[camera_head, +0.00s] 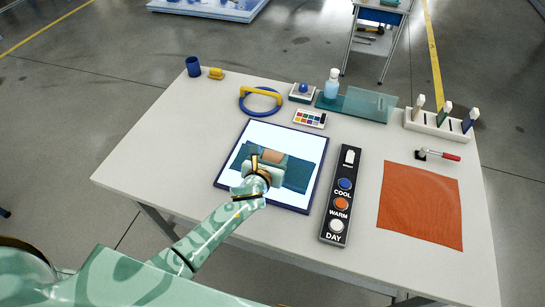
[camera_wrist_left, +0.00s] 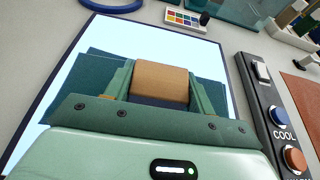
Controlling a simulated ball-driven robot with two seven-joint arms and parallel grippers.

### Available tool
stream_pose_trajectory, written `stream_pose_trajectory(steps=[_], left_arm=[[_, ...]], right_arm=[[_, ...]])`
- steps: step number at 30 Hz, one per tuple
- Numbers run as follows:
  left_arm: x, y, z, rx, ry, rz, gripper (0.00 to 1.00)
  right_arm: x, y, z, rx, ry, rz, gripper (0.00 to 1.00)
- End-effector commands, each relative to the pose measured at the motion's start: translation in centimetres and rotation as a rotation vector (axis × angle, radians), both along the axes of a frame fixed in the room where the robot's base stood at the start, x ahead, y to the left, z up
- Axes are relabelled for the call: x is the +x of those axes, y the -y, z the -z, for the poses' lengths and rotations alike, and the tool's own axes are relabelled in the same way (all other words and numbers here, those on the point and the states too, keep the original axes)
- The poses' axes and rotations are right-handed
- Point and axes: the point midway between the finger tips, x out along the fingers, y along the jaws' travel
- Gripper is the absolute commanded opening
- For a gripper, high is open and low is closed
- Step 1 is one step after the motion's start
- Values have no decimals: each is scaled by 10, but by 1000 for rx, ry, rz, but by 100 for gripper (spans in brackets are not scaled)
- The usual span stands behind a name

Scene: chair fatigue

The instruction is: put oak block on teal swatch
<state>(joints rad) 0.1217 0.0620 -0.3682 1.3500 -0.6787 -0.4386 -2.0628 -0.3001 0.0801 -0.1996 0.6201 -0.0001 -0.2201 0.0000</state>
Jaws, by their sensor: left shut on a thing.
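The oak block (camera_head: 273,156) is a light brown block, also in the wrist view (camera_wrist_left: 160,82). My left gripper (camera_head: 266,165) is shut on it, with a green finger on each side in the wrist view (camera_wrist_left: 160,88). The teal swatch (camera_head: 296,178) lies on the bright white panel (camera_head: 262,131), and its dark teal cloth shows on both sides of the gripper in the wrist view (camera_wrist_left: 208,98). The block is over the swatch in both views. The gripper hides the block's underside, so I cannot tell whether it touches the cloth. My right gripper is not in view.
A black control box (camera_head: 341,196) with several round buttons stands right of the panel. An orange cloth (camera_head: 420,204) lies farther right. A blue and yellow ring (camera_head: 260,101), colour card (camera_head: 310,118), bottle (camera_head: 332,84) and white rack (camera_head: 438,125) stand toward the back. The table's left side is clear.

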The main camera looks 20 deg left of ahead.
Motion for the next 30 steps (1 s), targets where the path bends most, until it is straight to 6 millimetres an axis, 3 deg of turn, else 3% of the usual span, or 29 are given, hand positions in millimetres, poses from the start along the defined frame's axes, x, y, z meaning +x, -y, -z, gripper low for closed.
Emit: stream_pose_trajectory(steps=[30], left_arm=[[0,0,13,0,0,0,31]], right_arm=[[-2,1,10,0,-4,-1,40]])
